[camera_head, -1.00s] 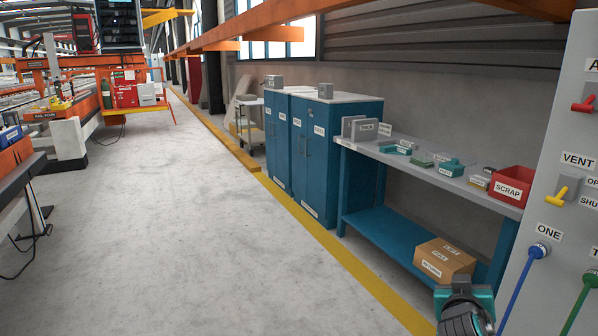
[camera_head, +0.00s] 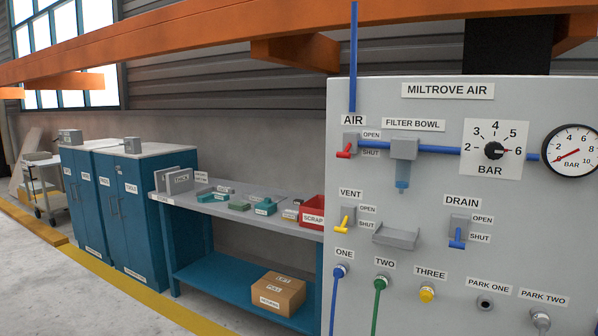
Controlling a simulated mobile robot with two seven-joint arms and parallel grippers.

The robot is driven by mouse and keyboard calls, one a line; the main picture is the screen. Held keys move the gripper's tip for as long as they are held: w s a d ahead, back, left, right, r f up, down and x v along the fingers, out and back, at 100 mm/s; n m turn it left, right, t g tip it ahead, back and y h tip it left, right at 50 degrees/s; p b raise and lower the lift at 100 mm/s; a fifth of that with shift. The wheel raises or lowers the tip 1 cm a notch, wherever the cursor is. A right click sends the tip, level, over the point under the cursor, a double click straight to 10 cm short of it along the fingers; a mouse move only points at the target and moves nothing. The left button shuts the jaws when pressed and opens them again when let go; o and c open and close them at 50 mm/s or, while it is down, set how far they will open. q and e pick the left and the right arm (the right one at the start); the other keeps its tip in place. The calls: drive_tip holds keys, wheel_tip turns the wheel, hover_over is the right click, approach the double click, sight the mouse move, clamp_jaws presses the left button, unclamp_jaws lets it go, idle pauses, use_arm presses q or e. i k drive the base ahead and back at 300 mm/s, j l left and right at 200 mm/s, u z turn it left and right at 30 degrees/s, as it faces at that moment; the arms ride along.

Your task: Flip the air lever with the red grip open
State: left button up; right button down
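The air lever with the red grip (camera_head: 346,151) sits at the upper left of the grey panel (camera_head: 400,295), under the AIR label. Its grip tilts down and toward the left, level with the SHUT label (camera_head: 370,153) and below the OPEN label (camera_head: 371,135). A vertical blue pipe (camera_head: 353,60) comes down to it from above, and a blue pipe leads right to the filter bowl (camera_head: 403,160). Neither of my grippers is in view.
Below are the VENT lever with yellow grip (camera_head: 345,223) and the DRAIN lever with blue grip (camera_head: 457,238), both pointing down. A small grey shelf (camera_head: 396,236) juts out between them. The round gauge (camera_head: 572,155) reads near zero. Hoses hang from ports ONE and TWO.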

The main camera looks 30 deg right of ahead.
sight(345, 154)
drive_tip(key=z, duration=1.3)
